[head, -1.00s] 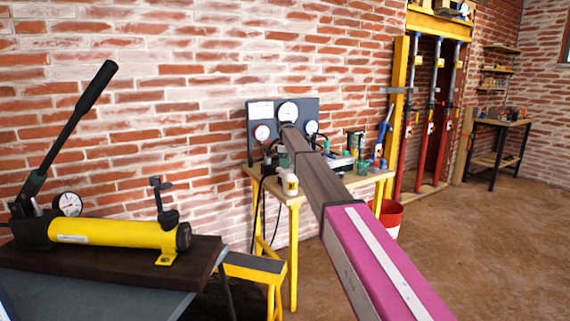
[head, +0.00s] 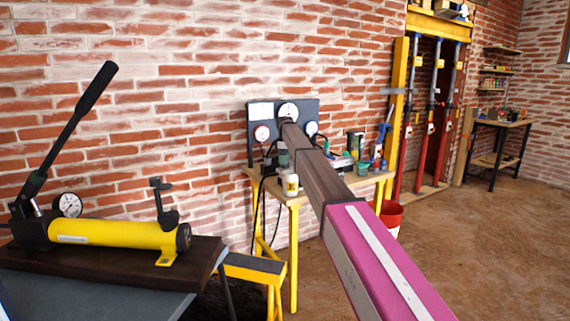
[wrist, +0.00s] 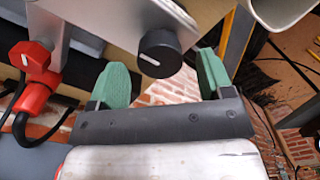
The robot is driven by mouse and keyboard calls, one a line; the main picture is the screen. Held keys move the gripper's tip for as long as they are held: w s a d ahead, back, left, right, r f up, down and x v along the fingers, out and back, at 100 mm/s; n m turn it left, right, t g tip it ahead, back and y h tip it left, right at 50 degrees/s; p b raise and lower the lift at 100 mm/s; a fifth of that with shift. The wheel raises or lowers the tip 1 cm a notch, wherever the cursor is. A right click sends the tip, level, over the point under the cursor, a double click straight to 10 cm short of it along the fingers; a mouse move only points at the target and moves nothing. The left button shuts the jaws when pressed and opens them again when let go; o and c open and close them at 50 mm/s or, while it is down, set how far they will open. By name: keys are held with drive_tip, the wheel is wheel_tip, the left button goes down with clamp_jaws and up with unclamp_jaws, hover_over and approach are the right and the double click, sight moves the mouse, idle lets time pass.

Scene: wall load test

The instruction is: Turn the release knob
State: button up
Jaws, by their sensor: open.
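In the wrist view, a round black knob (wrist: 160,53) with a pale mark sits on a grey metal plate (wrist: 130,18); it looks like the release knob. My gripper (wrist: 165,80) is open, with one green fingertip to the left of the knob and one to the right. The knob is just ahead of and between the fingertips, and I see no contact. In the head view, my arm covers the knob and my gripper, in front of the gauge panel (head: 262,120).
A red valve handle (wrist: 31,56) and a red hose fitting (wrist: 32,95) lie left of the fingers. The bench (head: 378,181) under the panel holds a cup (head: 290,185) and several bottles. A yellow hand pump (head: 105,234) stands nearer, at left.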

wheel_tip(320, 180, up, 9)
drive_tip(key=shift+f, duration=0.2)
idle(0.3)
